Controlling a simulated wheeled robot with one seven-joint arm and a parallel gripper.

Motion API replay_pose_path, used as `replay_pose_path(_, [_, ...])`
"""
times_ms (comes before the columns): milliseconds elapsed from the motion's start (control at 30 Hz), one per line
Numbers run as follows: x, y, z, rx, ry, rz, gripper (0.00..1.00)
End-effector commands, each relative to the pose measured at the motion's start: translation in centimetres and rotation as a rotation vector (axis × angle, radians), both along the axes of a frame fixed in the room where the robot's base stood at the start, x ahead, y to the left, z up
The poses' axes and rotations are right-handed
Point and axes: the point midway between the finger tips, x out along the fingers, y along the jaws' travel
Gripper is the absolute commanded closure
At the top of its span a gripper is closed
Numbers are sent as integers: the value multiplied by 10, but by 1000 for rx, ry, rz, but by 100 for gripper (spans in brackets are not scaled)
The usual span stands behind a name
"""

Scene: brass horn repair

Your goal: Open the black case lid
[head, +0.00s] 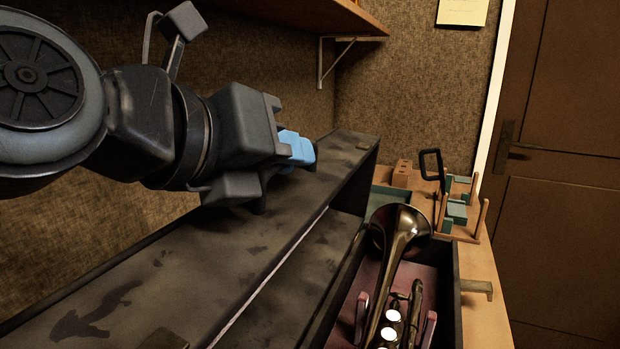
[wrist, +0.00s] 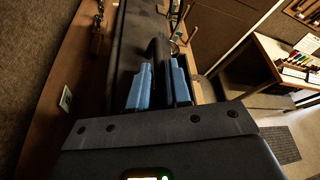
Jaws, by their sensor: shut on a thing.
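The black case lid (head: 130,285) is a long, scuffed dark panel, raised and tilted up at the left of the case. The case body (head: 456,300) stands uncovered, with a brass trumpet (head: 399,232) in its reddish lining. My gripper (head: 298,148) has blue fingers and is at the lid's far upper side. In the wrist view my gripper (wrist: 158,76) is shut on a dark, rounded part of the lid (wrist: 158,48). The fingers hide part of it, so I cannot tell whether it is a handle or the rim.
The case stands on a wooden bench (head: 484,265). A wooden rack with green parts (head: 457,212) and a small wooden block (head: 402,173) stand behind it. A wall shelf (head: 300,14) hangs above my arm. A door (head: 570,180) is at the right.

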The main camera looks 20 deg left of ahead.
Motion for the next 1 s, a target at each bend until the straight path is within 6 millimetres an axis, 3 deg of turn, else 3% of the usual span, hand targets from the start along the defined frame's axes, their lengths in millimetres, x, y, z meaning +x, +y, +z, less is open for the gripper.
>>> replay_pose_path(233, [-3, -18, -1, 76, -10, -3, 100])
replay_pose_path(567, [-3, -21, 1, 82, -13, -3, 100])
replay_pose_path(600, [-3, -21, 1, 81, -12, -2, 81])
replay_pose_path(800, [-3, -21, 1, 81, -12, -2, 62])
replay_pose_path(1000, [-3, -21, 1, 81, -12, -2, 61])
